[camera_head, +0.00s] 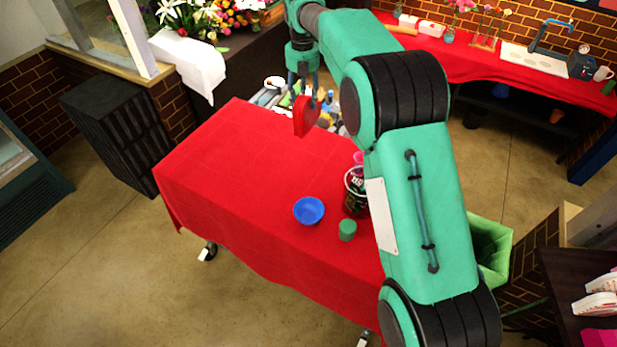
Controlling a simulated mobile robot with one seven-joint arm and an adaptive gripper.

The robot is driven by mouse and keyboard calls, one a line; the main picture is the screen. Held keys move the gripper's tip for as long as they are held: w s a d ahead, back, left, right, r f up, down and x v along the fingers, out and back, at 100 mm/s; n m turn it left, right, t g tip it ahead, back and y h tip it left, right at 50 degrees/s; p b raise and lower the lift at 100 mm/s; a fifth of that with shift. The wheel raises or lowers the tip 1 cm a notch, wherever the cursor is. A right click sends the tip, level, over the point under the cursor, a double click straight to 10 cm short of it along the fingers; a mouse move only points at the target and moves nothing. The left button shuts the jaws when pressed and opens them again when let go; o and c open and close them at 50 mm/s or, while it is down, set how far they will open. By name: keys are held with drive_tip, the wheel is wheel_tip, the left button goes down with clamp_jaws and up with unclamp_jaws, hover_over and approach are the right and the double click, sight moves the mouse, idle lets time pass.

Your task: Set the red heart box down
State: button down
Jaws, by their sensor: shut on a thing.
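The red heart box (304,116) hangs from my gripper (303,88), near the far edge of the red-covered table (225,180). My gripper is shut on the box from above, with its fingers at the box's upper part. The box is held on edge, with a broad face partly toward the camera. It looks raised above the cloth, but the exact gap cannot be told from this view. My green arm crosses the right side of the picture and hides part of the table.
A blue bowl (309,211), a green cylinder (347,230) and a dark patterned container (354,192) stand on the table's right part. The table's left part is clear. Behind are flowers (215,18) and a red counter with a sink (535,60).

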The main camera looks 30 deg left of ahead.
wheel_tip(320, 180, down, 19)
drive_tip(key=shift+d+r, duration=0.15)
drive_tip(key=shift+w, duration=0.1)
wheel_tip(320, 180, down, 6)
drive_tip(key=p, duration=0.1)
idle(0.5)
drive_tip(key=shift+f, duration=0.2)
drive_tip(key=shift+f+p, duration=0.55)
drive_tip(key=shift+f, duration=1.35)
drive_tip(key=c, duration=0.9)
unclamp_jaws()
drive_tip(key=shift+c, duration=0.2)
